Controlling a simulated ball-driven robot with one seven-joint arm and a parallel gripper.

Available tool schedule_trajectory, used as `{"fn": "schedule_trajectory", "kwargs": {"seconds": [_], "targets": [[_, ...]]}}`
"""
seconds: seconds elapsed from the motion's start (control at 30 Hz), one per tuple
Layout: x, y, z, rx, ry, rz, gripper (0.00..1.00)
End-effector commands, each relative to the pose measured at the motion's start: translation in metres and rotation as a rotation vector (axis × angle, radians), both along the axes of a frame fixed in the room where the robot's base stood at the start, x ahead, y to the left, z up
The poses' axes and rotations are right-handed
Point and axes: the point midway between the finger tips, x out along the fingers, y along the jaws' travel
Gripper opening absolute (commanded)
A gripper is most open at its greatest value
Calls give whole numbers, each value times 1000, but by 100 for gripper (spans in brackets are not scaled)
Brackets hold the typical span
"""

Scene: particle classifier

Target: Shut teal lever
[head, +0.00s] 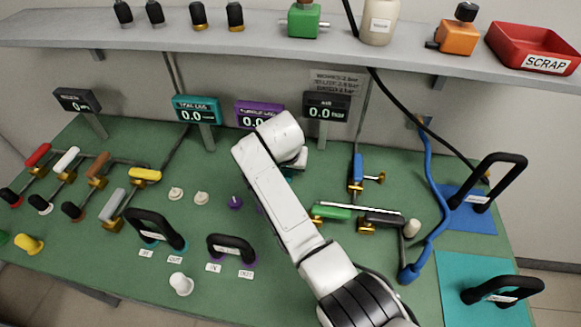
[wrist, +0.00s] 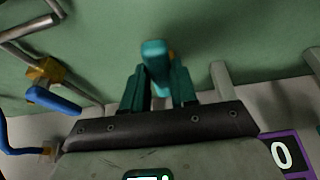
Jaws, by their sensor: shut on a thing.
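The teal lever (wrist: 155,62) stands between the two fingers of my gripper (wrist: 157,76) in the wrist view, with a bit of brass just behind it. The fingers are shut on it. In the head view my white arm reaches over the middle of the green panel and hides my gripper and nearly all of the lever. How far the lever is turned relative to its pipe cannot be told.
A blue lever (head: 357,168) on a brass valve stands right of my arm, with green (head: 330,212) and black (head: 384,220) levers below it. Black handles (head: 155,228) stand at front left. The teal display (head: 197,109) and purple display (head: 259,114) stand behind.

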Motion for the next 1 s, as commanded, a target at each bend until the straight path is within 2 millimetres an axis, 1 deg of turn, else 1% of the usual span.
{"fn": "schedule_trajectory", "kwargs": {"seconds": [0.3, 0.33, 0.6, 0.87, 1.0], "targets": [[0, 0, 0, 3, -1, -5, 0], [0, 0, 0, 3, -1, -5, 28], [0, 0, 0, 2, 0, -3, 53], [0, 0, 1, 2, 0, -2, 53], [-4, 2, 12, 2, -2, -1, 53]]}}
